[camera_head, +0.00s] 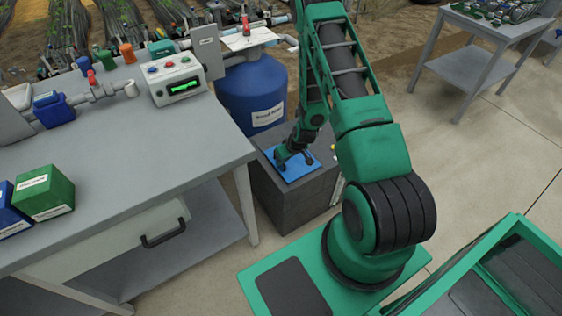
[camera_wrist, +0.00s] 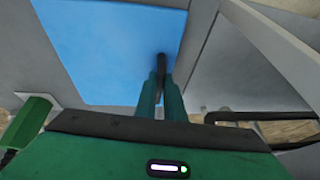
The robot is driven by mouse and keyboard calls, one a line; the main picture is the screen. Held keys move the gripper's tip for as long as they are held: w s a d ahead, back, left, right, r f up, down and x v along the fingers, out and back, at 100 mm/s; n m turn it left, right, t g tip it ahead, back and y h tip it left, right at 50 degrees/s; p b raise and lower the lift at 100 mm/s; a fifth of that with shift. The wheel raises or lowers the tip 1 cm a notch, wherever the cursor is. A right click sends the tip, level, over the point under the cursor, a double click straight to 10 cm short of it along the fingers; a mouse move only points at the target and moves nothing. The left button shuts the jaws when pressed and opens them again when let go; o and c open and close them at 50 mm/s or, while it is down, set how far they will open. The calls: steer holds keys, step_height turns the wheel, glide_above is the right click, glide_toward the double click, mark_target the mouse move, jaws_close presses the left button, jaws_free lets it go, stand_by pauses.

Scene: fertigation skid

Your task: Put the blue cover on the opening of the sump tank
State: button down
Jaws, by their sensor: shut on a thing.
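The blue cover (camera_head: 297,173) is a flat square plate on or just above the top of the dark grey sump tank (camera_head: 290,205). My gripper (camera_head: 283,157) reaches down over the cover. In the wrist view the cover (camera_wrist: 105,40) fills the upper left, and my gripper's fingers (camera_wrist: 160,78) are closed together on its dark upright handle. The tank's opening does not show in either view. I cannot tell whether the cover rests flush on the tank or hangs slightly above it.
A blue drum (camera_head: 252,90) stands right behind the tank. A grey workbench (camera_head: 110,150) stands to the left, with a control box (camera_head: 180,80) and a green box (camera_head: 44,192) on it. A grey side table (camera_head: 475,70) is at the back right. Floor between is clear.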

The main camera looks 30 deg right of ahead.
steer(key=c, duration=1.9)
jaws_free()
steer(key=shift+s+f, duration=0.25)
steer(key=shift+o, duration=0.7)
steer(key=shift+w+r, duration=0.1)
steer(key=s+d+r+m+g+h, duration=0.1)
steer(key=s+r, duration=0.4)
steer(key=r, duration=0.6)
steer(key=s+d+r+g, duration=0.15)
steer(key=s+r, duration=0.25)
steer(key=r, duration=0.7)
steer(key=s+d+r+m+h, duration=0.15)
steer(key=s+r, duration=0.35)
steer(key=r, duration=0.6)
steer(key=s+a+r+m+g, duration=0.1)
steer(key=s+r+m, duration=0.1)
steer(key=s+r, duration=0.5)
steer(key=s+a+r+m+g+y, duration=0.1)
steer(key=s+a+r+m, duration=0.1)
steer(key=s+r, duration=0.5)
steer(key=s, duration=0.6)
steer(key=shift+s+r, duration=0.15)
